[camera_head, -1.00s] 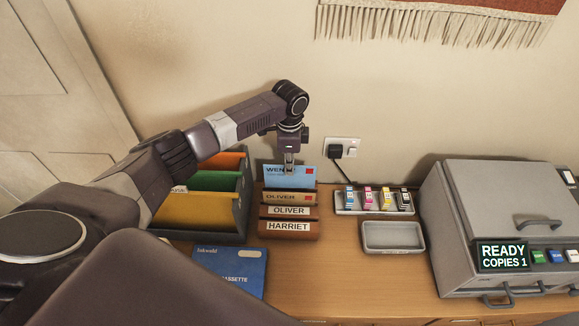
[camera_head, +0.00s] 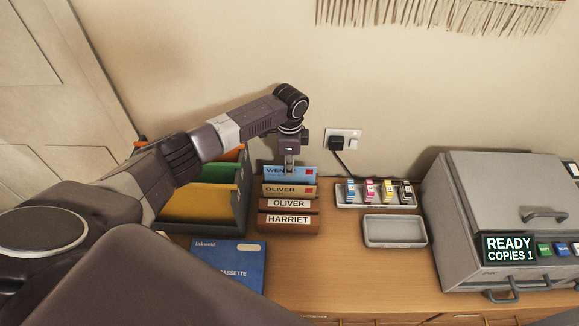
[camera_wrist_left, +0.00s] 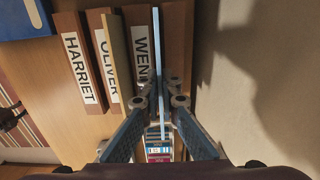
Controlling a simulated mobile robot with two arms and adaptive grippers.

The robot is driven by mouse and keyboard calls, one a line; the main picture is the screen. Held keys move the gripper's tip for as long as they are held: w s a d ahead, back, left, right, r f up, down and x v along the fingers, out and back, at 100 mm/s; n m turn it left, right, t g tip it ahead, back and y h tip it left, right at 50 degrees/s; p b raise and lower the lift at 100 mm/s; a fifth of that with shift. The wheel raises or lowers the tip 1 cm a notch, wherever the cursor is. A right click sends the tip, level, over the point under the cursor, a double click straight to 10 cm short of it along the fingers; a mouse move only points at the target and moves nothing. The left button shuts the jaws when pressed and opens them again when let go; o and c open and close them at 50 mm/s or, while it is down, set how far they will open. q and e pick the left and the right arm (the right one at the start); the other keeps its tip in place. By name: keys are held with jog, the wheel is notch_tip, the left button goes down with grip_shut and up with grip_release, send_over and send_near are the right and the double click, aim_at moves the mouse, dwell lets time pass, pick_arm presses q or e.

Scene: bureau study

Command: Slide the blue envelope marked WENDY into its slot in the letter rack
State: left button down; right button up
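My left gripper (camera_head: 289,170) points down over the back of the brown letter rack (camera_head: 288,230) and is shut on the blue envelope (camera_head: 305,174), marked "WEN…" with a red stamp. The envelope stands upright behind a tan OLIVER envelope (camera_head: 283,189); its lower part is hidden in the head view. In the left wrist view the envelope shows nearly edge-on between the fingers, beside the rack's partly covered WENDY label (camera_wrist_left: 141,57). How deep it sits in that back slot I cannot tell. OLIVER and HARRIET labels face front. My right gripper is not in view.
A file holder (camera_head: 243,205) with coloured folders stands close left of the rack, under my arm. A blue cassette box (camera_head: 235,265) lies in front. Ink cartridges in a tray (camera_head: 345,201), an empty grey tray (camera_head: 394,240) and a copier (camera_head: 460,220) are on the right.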

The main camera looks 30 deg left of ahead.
pick_arm(q)
jog(key=shift+f+b, duration=0.6)
jog(key=shift+f, duration=0.25)
dwell(0.7)
jog(key=c, duration=2.1)
grip_release()
notch_tip(320, 180, up, 12)
